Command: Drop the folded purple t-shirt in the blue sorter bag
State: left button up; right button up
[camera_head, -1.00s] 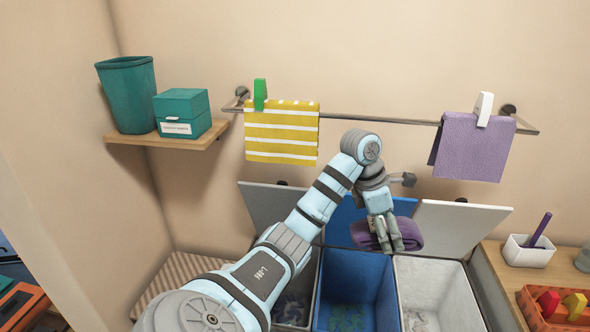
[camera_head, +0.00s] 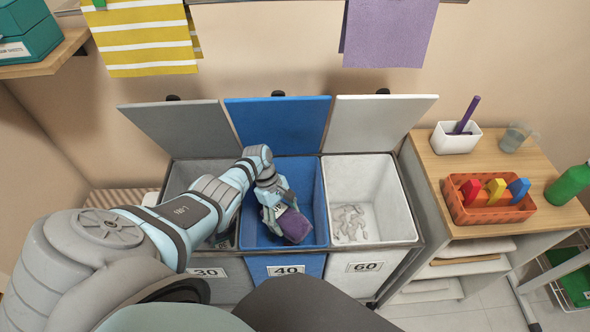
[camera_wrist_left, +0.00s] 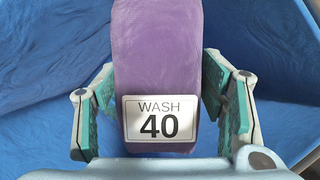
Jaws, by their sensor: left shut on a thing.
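The folded purple t-shirt (camera_head: 297,227) is held by my left gripper (camera_head: 282,216) inside the mouth of the blue sorter bag (camera_head: 310,190), near its front wall. The bag is the middle one, marked 40, with its blue lid raised. In the left wrist view the t-shirt (camera_wrist_left: 158,50) sits between the two teal-padded fingers and carries a white label (camera_wrist_left: 160,118) reading WASH 40. Blue bag walls (camera_wrist_left: 50,50) surround it there. The bag's floor is mostly hidden by the gripper and shirt. My right gripper is not in view.
A grey bag marked 30 (camera_head: 215,282) stands left and a white bag marked 60 (camera_head: 398,215) right, lids raised. A wooden-topped shelf (camera_head: 445,170) holds a white cup (camera_head: 455,140) and an orange basket (camera_head: 490,212). A purple cloth (camera_head: 388,35) hangs behind.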

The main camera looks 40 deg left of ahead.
pick_arm(q)
jog(key=shift+m, duration=0.3)
jog(key=f+b, duration=1.2)
jog(key=f, duration=0.1)
jog(key=s+f+b, duration=0.1)
jog(key=f+b, duration=0.6)
jog(key=shift+d+f, duration=0.15)
jog(key=shift+f, duration=0.35)
jog(key=shift+w+r, duration=0.1)
jog(key=shift+r, duration=0.15)
jog(key=shift+f, duration=0.3)
jog(key=shift+f+b, duration=0.3)
jog(key=shift+b, duration=0.2)
jog(key=o, duration=1.3)
jog(key=shift+c, duration=0.2)
jog(key=shift+o, duration=0.7)
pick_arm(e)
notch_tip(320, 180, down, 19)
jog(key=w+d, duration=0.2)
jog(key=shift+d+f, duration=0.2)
